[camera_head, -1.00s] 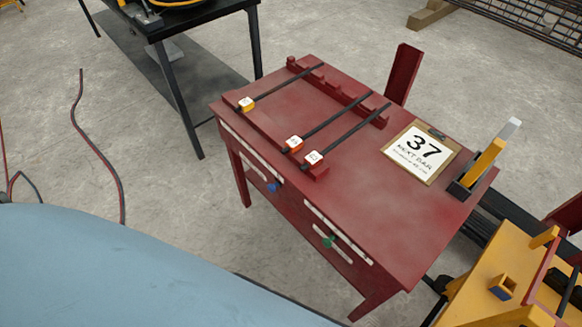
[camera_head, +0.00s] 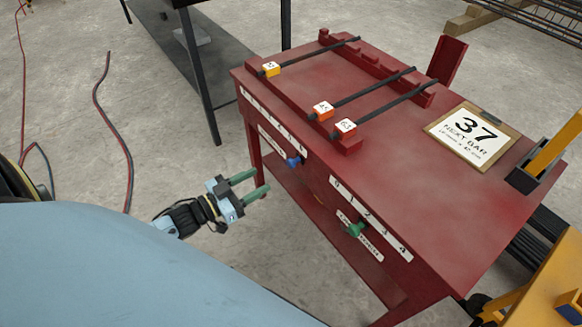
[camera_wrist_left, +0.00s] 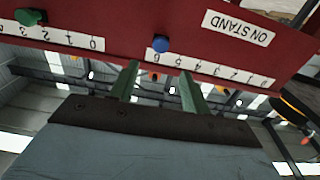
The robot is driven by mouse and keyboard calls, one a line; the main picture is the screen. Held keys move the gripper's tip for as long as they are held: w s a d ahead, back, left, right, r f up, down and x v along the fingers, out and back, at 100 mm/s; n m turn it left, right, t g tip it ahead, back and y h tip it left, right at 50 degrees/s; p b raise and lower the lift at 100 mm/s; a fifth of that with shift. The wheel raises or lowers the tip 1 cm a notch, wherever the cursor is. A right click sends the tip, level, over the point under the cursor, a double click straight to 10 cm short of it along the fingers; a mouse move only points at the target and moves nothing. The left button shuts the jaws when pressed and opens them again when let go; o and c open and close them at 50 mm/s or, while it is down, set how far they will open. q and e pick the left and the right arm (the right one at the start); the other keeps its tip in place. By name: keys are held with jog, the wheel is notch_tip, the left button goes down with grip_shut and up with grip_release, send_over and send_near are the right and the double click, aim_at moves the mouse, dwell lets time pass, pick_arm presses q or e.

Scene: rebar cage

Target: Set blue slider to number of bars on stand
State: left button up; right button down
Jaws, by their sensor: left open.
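The red stand (camera_head: 415,190) holds three dark bars in its notches: one with a yellow tag (camera_head: 271,69), one with an orange tag (camera_head: 322,110) and one with a white-faced tag (camera_head: 346,127). In the left wrist view the blue slider (camera_wrist_left: 160,43) is above and between my fingers, beside an upside-down "ON STAND" label (camera_wrist_left: 238,28). My left gripper (camera_head: 259,182) is open and empty, short of the slider. My right gripper is not in view.
A green slider (camera_head: 355,229) sits right of the blue one, below a separate scale. A clipboard (camera_head: 472,135) reading "37 NEXT BAR" lies on the top. A dark table (camera_head: 190,45) stands behind left. A yellow object (camera_head: 545,285) is at lower right. Floor at left holds cables.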

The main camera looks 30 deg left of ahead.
aim_at(289, 164)
pick_arm(q)
jog(key=b+x, duration=0.2)
jog(key=x, duration=0.7)
jog(key=shift+w+f, duration=0.1)
jog(key=shift+w, duration=0.1)
jog(key=shift+w+d, duration=0.15)
jog(key=shift+w, duration=0.15)
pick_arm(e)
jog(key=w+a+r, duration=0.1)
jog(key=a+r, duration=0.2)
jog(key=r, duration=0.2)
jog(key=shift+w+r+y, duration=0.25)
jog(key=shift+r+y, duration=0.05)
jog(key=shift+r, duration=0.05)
pick_arm(q)
grip_shut()
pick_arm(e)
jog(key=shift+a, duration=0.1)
